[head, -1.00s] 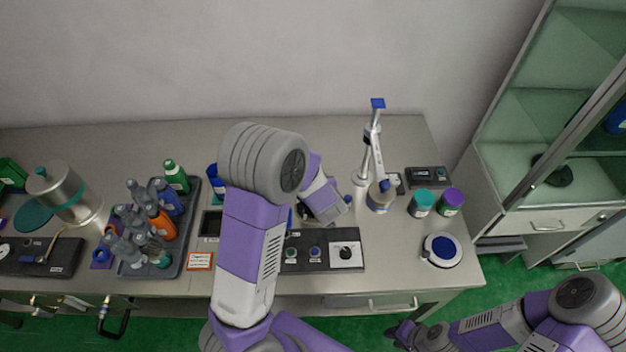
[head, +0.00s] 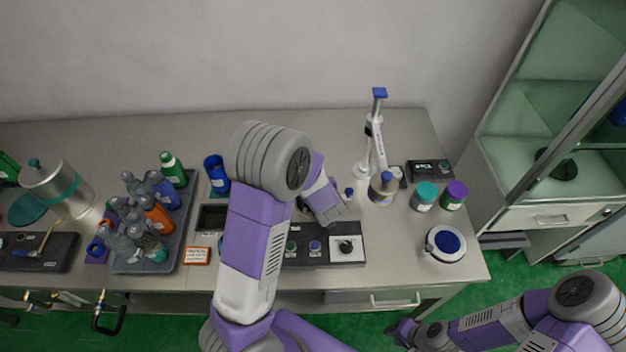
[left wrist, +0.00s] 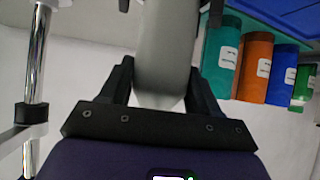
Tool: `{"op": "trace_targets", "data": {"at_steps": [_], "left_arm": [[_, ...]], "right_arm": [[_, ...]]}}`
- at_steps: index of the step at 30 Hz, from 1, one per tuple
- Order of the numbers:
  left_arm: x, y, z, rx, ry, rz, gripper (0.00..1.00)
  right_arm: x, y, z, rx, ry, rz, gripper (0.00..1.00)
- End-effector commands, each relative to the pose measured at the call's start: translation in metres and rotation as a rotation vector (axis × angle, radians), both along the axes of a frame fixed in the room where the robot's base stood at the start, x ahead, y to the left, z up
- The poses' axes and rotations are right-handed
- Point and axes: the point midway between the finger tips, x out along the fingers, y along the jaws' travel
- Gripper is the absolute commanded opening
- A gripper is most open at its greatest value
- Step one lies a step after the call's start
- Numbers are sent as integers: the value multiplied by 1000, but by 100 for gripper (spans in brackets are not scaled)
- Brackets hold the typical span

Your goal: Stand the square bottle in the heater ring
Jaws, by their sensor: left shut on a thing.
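My left arm reaches over the bench. In the head view its gripper (head: 338,212) points down and right behind the black control panel, and its fingertips are hard to make out. In the left wrist view the left gripper (left wrist: 160,85) is shut on a smooth pale grey thing (left wrist: 162,45) with flat-looking sides. I cannot tell for sure that it is the square bottle; its far end is out of view. I cannot make out the heater ring; my left arm covers part of the bench. My right gripper (head: 402,332) is low in front of the bench, its fingers too small to read.
A grey tray (head: 183,228) of several bottles stands left. A black panel (head: 320,257) with knobs lies in front of the left gripper. A white stand (head: 378,150), a blue-capped bottle (head: 382,190), two jars (head: 424,196) and a white round device (head: 444,245) stand right.

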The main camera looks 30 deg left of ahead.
Motion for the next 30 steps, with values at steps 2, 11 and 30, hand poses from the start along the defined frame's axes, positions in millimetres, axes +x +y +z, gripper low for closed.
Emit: {"op": "trace_targets", "data": {"at_steps": [2,11,30], "left_arm": [[0,0,-4,1,-1,0,18],[1,0,-16,1,-3,1,18],[1,0,-27,1,-3,1,70]], "right_arm": [[0,0,-4,0,0,0,30],[0,0,-13,0,0,0,30],[0,0,-21,0,0,0,30]]}}
